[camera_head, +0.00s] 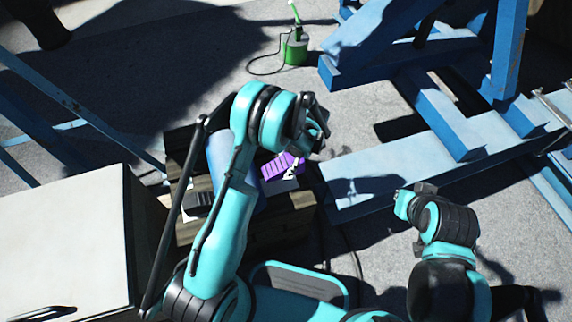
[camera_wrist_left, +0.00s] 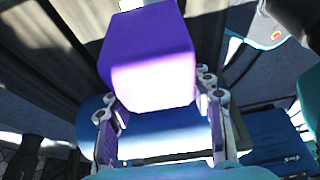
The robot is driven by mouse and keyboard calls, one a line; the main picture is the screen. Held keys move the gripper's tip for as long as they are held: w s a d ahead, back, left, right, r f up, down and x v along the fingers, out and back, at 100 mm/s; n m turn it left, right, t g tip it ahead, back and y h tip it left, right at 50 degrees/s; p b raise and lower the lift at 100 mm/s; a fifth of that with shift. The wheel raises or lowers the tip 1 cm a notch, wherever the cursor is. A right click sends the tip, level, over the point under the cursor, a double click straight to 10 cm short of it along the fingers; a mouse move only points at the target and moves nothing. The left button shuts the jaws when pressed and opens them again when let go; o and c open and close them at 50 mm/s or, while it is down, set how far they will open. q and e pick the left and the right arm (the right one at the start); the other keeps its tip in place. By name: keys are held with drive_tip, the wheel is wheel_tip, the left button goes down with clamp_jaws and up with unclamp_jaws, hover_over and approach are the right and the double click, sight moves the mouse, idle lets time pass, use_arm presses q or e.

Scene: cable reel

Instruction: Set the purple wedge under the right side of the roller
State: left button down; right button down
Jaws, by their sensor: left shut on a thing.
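The purple wedge (camera_head: 280,166) is held by my left gripper (camera_head: 291,172), above or at the wooden blocks; I cannot tell whether it touches them. In the left wrist view the wedge (camera_wrist_left: 150,62) sits between the two fingers of the gripper (camera_wrist_left: 160,98), which is shut on it. The roller (camera_head: 222,160), a pale blue cylinder, lies left of the wedge and is partly hidden by my left arm. A gap seems to show between roller and wedge. My right arm shows at lower right, but its gripper cannot be made out.
Stacked wooden blocks (camera_head: 290,217) lie under the roller. A dark block (camera_head: 200,203) sits at the roller's left. A pale box (camera_head: 65,240) stands at left. Blue steel beams (camera_head: 440,115) fill the right. A green can (camera_head: 296,50) stands behind on open grey floor.

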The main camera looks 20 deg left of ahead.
use_arm(q)
drive_tip(key=shift+f+b, duration=2.15)
drive_tip(key=shift+f, duration=1.95)
drive_tip(key=shift+s+a+f, duration=0.1)
drive_tip(key=shift+a+f, duration=0.05)
drive_tip(key=shift+f, duration=0.05)
drive_tip(key=shift+s+a+b, duration=0.35)
drive_tip(key=shift+s+a, duration=0.1)
drive_tip(key=shift+a, duration=0.25)
drive_tip(key=shift+s+a+b, duration=0.3)
drive_tip(key=shift+s+a, duration=0.15)
drive_tip(key=shift+a, duration=0.2)
drive_tip(key=c, duration=0.6)
unclamp_jaws()
drive_tip(key=shift+r, duration=0.1)
drive_tip(key=v, duration=1.2)
drive_tip(key=shift+s, duration=0.1)
